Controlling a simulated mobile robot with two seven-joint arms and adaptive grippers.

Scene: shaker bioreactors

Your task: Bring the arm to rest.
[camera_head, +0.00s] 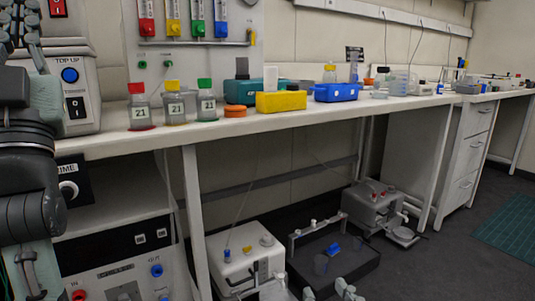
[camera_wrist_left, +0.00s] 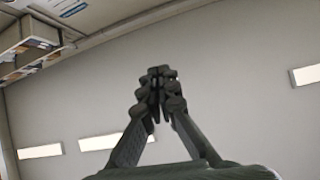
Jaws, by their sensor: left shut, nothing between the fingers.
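My left arm (camera_head: 28,205) stands upright along the left edge of the head view, in front of the bench's left end. Its dark finger links show at the top left corner, cut off by the frame. In the left wrist view my left gripper (camera_wrist_left: 157,75) is shut with its fingertips together and nothing between them. Behind it are a bare grey wall and part of the ceiling. Of my right gripper (camera_head: 328,291) only the light fingertips show at the bottom edge of the head view. They stand apart, with nothing seen between them; the rest is out of frame.
A long white bench (camera_head: 300,118) carries numbered bottles, a yellow rack (camera_head: 281,101) and a blue rack (camera_head: 336,92). A control unit (camera_head: 72,90) stands close to my left arm. A black shaker (camera_head: 335,270) and a grey device (camera_head: 375,207) are below the bench.

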